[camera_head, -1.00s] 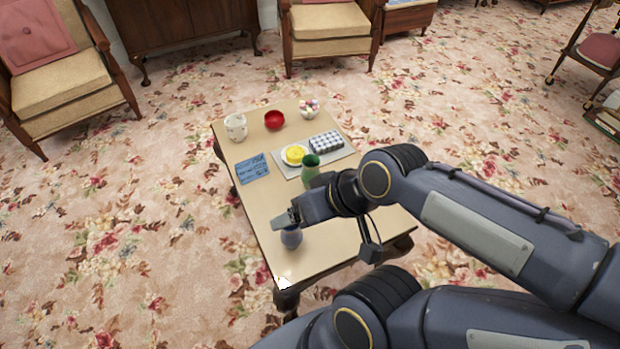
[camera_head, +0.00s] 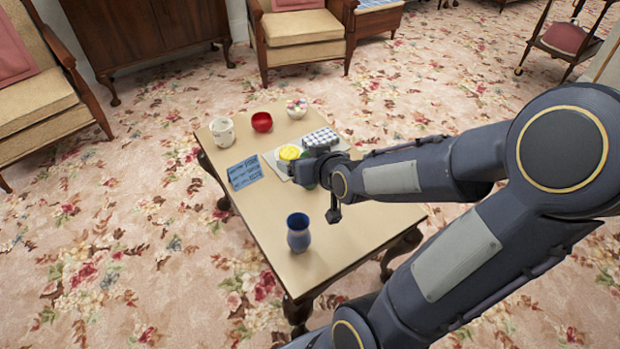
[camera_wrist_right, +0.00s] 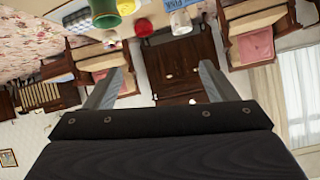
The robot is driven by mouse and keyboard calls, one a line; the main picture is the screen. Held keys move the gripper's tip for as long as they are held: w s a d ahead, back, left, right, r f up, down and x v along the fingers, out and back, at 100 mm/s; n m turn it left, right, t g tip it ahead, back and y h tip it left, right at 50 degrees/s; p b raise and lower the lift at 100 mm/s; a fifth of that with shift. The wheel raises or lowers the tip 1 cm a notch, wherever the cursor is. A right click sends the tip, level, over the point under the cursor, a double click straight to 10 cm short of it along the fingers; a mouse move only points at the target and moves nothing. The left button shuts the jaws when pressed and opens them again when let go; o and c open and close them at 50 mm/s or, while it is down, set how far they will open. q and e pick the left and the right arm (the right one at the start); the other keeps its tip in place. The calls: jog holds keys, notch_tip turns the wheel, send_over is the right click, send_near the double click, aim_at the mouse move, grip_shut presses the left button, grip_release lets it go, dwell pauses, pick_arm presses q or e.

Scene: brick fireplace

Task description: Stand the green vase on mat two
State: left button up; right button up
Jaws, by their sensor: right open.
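The green vase (camera_wrist_right: 103,14) shows at the top left of the right wrist view, where the scene is upside down. In the head view it is almost fully hidden behind my right gripper (camera_head: 304,172). In the wrist view the fingers (camera_wrist_right: 160,66) are apart with nothing held between them, and the vase lies off beyond the left-hand finger. I cannot tell the exact gap to it. No mat marked as two can be made out. A blue card with writing (camera_head: 244,172) lies at the table's left edge. My left gripper is out of view.
A blue vase (camera_head: 298,232) stands on the near table. A white cup (camera_head: 222,132), red bowl (camera_head: 262,122) and bowl of small balls (camera_head: 297,108) stand behind. The near table (camera_head: 330,250) is mostly clear.

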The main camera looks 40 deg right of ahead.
jog(key=w+d+f+t+h+b, duration=0.2)
jog(key=d+f+t+b, duration=0.15)
jog(key=f, duration=0.35)
jog(key=w+d+f+t+h+b, duration=0.2)
jog(key=d+f+b, duration=0.25)
jog(key=f, duration=0.25)
jog(key=b+x, duration=0.1)
jog(key=x, duration=0.6)
jog(key=shift+f+n, duration=0.25)
jog(key=shift+n, duration=0.15)
jog(key=shift+d, duration=0.1)
jog(key=c, duration=1.3)
jog(key=shift+r, duration=0.1)
